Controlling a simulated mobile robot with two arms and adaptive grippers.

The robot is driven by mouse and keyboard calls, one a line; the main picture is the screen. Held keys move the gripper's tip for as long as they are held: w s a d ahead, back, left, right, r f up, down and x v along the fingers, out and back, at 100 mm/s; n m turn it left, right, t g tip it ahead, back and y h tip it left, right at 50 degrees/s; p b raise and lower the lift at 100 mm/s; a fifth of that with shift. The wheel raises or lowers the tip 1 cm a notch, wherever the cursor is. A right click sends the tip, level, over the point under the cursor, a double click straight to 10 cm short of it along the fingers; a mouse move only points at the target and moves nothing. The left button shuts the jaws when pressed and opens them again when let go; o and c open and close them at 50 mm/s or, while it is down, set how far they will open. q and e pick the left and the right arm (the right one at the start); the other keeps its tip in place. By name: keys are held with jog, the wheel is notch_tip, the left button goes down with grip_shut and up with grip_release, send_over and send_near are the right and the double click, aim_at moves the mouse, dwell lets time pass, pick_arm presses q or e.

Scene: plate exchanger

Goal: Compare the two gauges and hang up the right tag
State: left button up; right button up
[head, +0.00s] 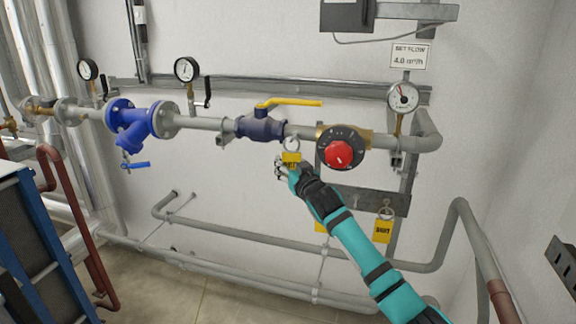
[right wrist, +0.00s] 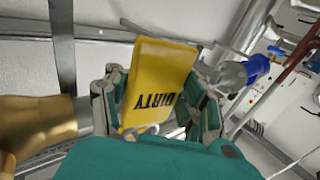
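My right gripper (head: 284,169) is shut on a yellow tag (head: 291,158), which reads DIRTY in the right wrist view (right wrist: 158,85). The tag's ring (head: 292,143) stands above it, just below the pipe between the blue valve and the red knob; I cannot tell whether it touches anything. Two small dial gauges, a left one (head: 87,69) and a right one (head: 186,69), stand on the pipe either side of the blue strainer (head: 132,122). The right gauge's needle looks near upright; the left one is too small to read surely. Another yellow tag (head: 384,230) hangs at lower right. My left gripper is out of view.
A blue valve (head: 262,127) with a yellow lever (head: 290,102) and a red knob (head: 338,154) sit on the pipe. A flow dial (head: 403,97) stands under a SET FLOW sign (head: 410,56). Lower pipes (head: 230,234) run beneath.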

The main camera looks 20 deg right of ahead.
jog(key=o, duration=0.7)
jog(key=shift+s, duration=0.1)
jog(key=s, duration=0.8)
jog(key=s+d, duration=0.1)
jog(key=s, duration=0.3)
